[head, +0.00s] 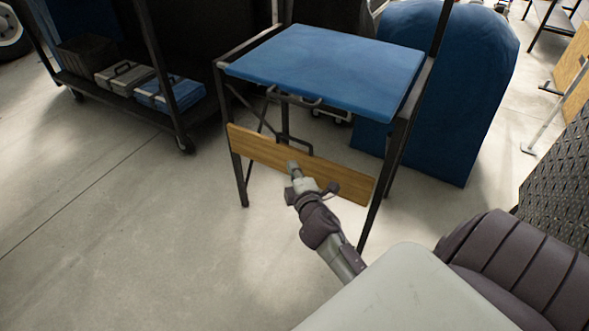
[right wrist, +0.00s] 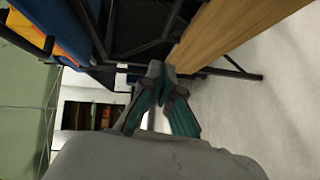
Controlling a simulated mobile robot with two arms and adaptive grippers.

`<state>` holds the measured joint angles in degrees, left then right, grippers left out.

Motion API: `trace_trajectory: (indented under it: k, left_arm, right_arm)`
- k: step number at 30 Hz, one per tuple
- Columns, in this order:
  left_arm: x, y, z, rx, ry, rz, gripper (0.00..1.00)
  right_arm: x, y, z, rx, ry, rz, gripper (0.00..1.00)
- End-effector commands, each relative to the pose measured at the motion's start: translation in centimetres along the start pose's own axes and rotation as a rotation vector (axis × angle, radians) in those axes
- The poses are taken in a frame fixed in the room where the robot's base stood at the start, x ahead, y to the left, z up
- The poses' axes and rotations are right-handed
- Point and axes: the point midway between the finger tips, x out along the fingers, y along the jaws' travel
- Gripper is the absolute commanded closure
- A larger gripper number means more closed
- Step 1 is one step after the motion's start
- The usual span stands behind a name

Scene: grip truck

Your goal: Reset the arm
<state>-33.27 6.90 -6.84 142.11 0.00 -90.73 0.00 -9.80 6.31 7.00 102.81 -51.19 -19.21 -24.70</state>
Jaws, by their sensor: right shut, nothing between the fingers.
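My right gripper (head: 293,168) reaches forward in the head view, in front of the wooden board of a blue-topped table. In the right wrist view its fingertips (right wrist: 160,82) are together and hold nothing. The wooden board (head: 345,185) lies close to the fingertips; whether they touch cannot be told. The board also shows in the right wrist view (right wrist: 235,30). My left gripper is not in view.
The table's blue top (head: 325,62) stands above the board on dark legs. A low cart (head: 120,108) with several cases is at the upper left. A blue rounded bin (head: 470,90) stands behind right. The floor at left is clear.

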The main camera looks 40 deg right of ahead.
Motion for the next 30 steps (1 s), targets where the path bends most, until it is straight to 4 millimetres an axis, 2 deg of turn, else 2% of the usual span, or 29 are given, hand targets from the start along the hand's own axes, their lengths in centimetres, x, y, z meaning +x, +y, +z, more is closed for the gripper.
trace_trajectory:
  k: [3, 10, 14, 17, 22, 24, 30]
  left_arm:
    - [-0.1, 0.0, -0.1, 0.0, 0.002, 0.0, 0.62]
    - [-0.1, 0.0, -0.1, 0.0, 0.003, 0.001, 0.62]
    - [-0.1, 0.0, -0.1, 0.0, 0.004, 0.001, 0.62]
    - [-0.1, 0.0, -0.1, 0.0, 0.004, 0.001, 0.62]
    - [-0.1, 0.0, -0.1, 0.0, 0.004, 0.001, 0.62]
    - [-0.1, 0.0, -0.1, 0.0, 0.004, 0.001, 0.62]
    - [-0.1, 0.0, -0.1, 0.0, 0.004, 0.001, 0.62]
  right_arm:
    - [-0.9, 0.0, 0.0, -0.001, -0.001, 0.0, 1.0]
    - [-1.2, 0.0, 0.0, 0.001, -0.002, -0.001, 1.0]
    - [-2.4, -0.3, 0.5, 0.084, -0.042, -0.041, 1.0]
    - [-5.1, -1.6, 1.1, 0.263, -0.128, -0.147, 1.0]
    - [-12.7, -5.7, 0.2, 0.612, -0.304, -0.457, 1.0]
    - [-15.6, -6.8, -0.5, 0.695, -0.355, -0.567, 1.0]
    - [-22.0, -8.6, -2.3, 0.821, -0.455, -0.805, 1.0]
